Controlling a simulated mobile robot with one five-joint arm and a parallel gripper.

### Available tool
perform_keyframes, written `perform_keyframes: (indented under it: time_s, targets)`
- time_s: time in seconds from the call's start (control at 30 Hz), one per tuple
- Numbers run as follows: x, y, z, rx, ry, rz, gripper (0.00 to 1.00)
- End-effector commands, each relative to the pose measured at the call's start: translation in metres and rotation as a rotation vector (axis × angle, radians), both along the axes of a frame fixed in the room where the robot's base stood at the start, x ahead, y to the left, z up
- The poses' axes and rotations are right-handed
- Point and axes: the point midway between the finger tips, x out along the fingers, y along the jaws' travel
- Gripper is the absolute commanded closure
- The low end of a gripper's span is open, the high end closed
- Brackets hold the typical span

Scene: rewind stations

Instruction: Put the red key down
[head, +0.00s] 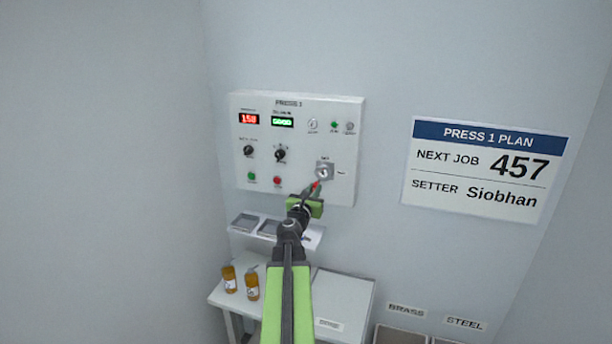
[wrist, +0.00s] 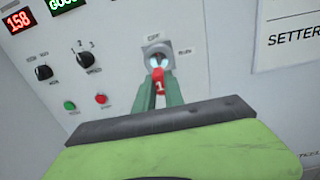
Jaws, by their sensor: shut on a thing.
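The red key (wrist: 159,83), marked "1", is between the fingers of my gripper (wrist: 160,92), which is shut on it. In the head view the key (head: 316,184) shows as a small red spot at the tip of my gripper (head: 312,190). The key's front end points at the round key switch (wrist: 157,56) on the press panel, labelled "OFF" and "RUN". I cannot tell whether the key's tip is in the switch or just in front of it.
The white panel (head: 297,135) has displays, knobs and buttons. Below it is a small shelf with trays (head: 243,222). Bins labelled "BRASS" and "STEEL" stand at the lower right.

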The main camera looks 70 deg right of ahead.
Motion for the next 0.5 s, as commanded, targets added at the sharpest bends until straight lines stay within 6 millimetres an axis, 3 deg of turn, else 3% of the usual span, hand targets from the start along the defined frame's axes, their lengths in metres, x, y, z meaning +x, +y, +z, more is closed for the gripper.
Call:
perform_keyframes:
  time_s: [0.17,0.5]
  targets:
    - [0.0,0.0,-0.022,0.0,0.0,0.001,1.0]
    - [0.0,0.0,-0.122,0.0,0.0,0.001,1.0]
